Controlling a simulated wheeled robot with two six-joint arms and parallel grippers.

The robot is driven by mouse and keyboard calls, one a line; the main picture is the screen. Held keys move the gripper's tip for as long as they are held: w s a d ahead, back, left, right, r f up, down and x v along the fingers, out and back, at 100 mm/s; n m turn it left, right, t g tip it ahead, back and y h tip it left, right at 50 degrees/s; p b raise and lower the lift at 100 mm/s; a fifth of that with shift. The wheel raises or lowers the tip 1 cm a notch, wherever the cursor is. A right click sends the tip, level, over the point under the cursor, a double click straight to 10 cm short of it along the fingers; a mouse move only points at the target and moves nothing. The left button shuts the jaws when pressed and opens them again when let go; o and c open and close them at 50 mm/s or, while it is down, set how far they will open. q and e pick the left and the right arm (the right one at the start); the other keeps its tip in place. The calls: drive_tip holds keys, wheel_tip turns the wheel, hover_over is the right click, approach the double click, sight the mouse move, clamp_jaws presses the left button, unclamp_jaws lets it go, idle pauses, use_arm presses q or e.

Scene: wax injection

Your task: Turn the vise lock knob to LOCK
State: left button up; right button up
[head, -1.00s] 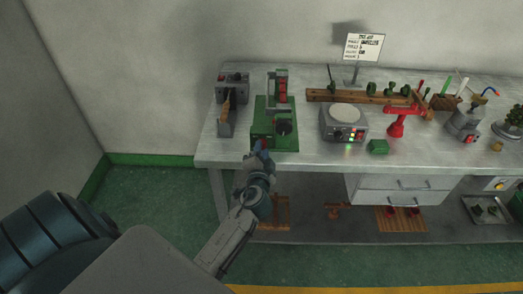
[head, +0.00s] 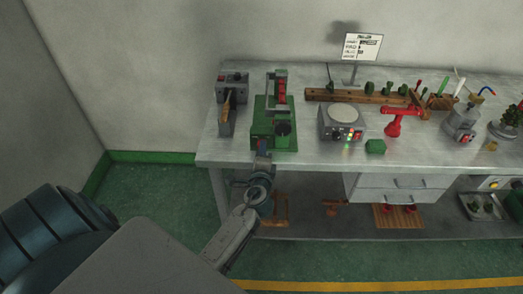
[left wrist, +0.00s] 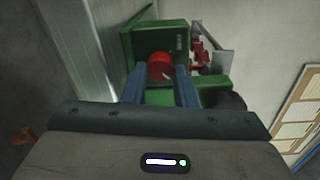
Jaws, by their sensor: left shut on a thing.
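The green vise (head: 283,143) stands at the front left of the bench. Its red lock knob (left wrist: 160,67) sits on the green face in the left wrist view, with a small pale mark low on its right side. A dark label (left wrist: 180,42) on the face beside the knob is too small to read. My left gripper (head: 262,147) is at the vise's front. In the left wrist view its two blue fingers (left wrist: 160,84) lie on either side of the knob and are shut on it. The knob is mostly hidden in the head view. My right gripper is not in view.
The bench's front edge (head: 320,163) passes just by my gripper. The floor in front is clear.

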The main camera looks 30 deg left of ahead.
use_arm(q)
drive_tip(key=shift+m, duration=0.3)
drive_tip(key=o, duration=1)
drive_tip(key=b+v, duration=0.3)
drive_tip(key=v, duration=0.7)
drive_tip(key=shift+s+d, duration=0.3)
